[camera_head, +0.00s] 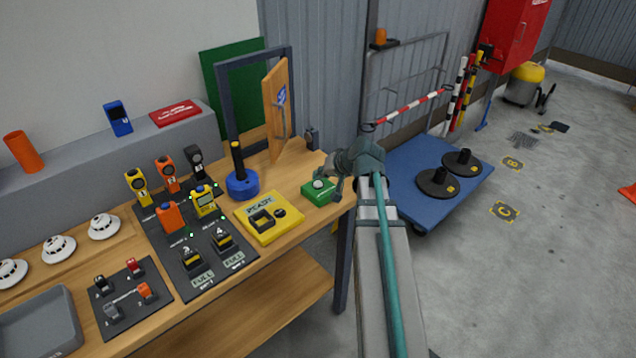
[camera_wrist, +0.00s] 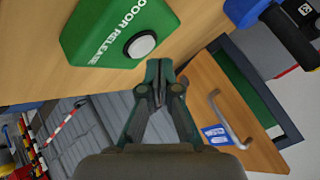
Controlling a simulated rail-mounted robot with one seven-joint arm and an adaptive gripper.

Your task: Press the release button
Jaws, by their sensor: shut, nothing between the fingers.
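The release button is a white round button (camera_wrist: 142,45) on a green box marked "DOOR RELEASE" (camera_wrist: 95,35). In the head view the green box (camera_head: 317,192) sits at the right end of the wooden bench, with the white button (camera_head: 318,184) on top. My gripper (camera_wrist: 158,84) is shut and empty, its tips just beside the box's edge near the button in the wrist view. In the head view my gripper (camera_head: 338,190) is at the right side of the box; I cannot tell whether it touches. A small wooden door (camera_head: 275,105) in a dark frame stands ajar behind.
A yellow "READY" box (camera_head: 268,217) lies left of the green box. A blue base with a dark upright handle (camera_head: 241,180) stands behind it. Several detectors and chargers fill the bench's left. A blue trolley (camera_head: 415,165) is at the right.

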